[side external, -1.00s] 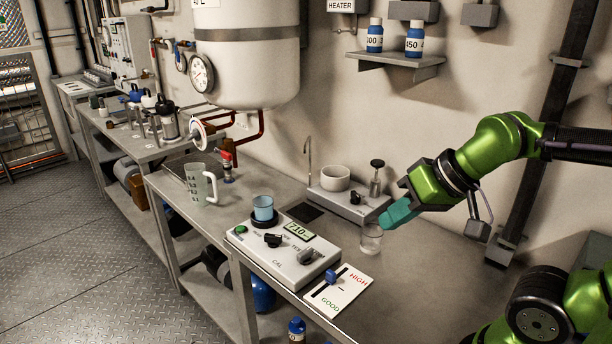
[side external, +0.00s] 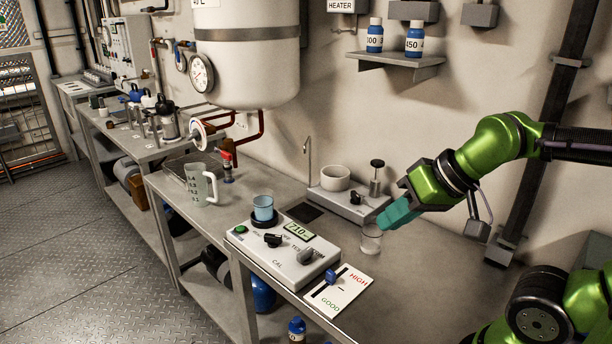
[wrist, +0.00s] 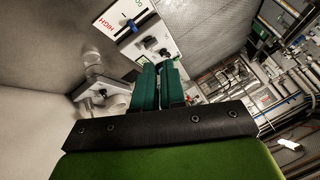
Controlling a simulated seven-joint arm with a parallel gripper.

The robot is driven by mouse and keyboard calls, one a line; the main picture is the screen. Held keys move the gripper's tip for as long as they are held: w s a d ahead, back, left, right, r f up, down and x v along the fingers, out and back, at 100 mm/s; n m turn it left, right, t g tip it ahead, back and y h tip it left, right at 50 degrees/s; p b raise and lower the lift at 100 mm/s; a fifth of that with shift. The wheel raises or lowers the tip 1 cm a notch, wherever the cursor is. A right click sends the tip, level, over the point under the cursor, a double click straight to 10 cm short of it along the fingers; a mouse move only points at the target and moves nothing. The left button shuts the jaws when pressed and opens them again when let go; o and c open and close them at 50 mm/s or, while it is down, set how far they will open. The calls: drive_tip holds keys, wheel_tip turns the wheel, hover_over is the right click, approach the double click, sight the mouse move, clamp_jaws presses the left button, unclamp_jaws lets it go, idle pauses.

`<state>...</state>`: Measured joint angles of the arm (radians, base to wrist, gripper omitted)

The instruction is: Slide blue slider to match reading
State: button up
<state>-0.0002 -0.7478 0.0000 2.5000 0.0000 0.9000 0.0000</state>
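The blue slider (side external: 331,275) sits on a white card (side external: 345,292) with red HIGH at the far end and green GOOD at the near end. The slider is toward the HIGH end of its dark slot. It also shows in the wrist view (wrist: 134,26). The reading is on a green display (side external: 299,231) of the grey scale box (side external: 262,250) and looks like 710. My gripper (side external: 388,222) hangs above the table, right of and behind the card, away from the slider. In the wrist view its teal fingers (wrist: 159,66) lie close together with nothing visible between them.
A clear glass (side external: 371,242) stands on the table just below my fingertips. A cup of blue liquid (side external: 263,208) sits on the scale. A tap unit with a white bowl (side external: 335,178) is behind. The table right of the card is clear.

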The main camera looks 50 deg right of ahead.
sight(331, 272)
drive_tip(key=o, duration=0.5)
drive_tip(key=shift+w+f+g, duration=0.6)
drive_tip(key=shift+w+f, duration=0.05)
drive_tip(key=shift+f, duration=0.05)
drive_tip(key=shift+c, duration=0.2)
drive_tip(key=shift+o, duration=0.2)
drive_tip(key=w+d+f+n+g+h, duration=0.1)
drive_tip(key=w+f+g, duration=0.1)
drive_tip(key=w, duration=0.4)
drive_tip(key=w+d+f+n+g+h, duration=0.1)
drive_tip(key=w+f+n+g, duration=0.1)
drive_tip(key=w, duration=0.5)
drive_tip(key=shift+w+f+n+g, duration=0.25)
drive_tip(key=shift+f+g, duration=0.2)
drive_tip(key=shift+g, duration=0.45)
drive_tip(key=shift+n, duration=0.25)
drive_tip(key=f, duration=1.6)
drive_tip(key=shift+s+d+f, duration=0.15)
drive_tip(key=shift+s+f, duration=0.05)
clamp_jaws()
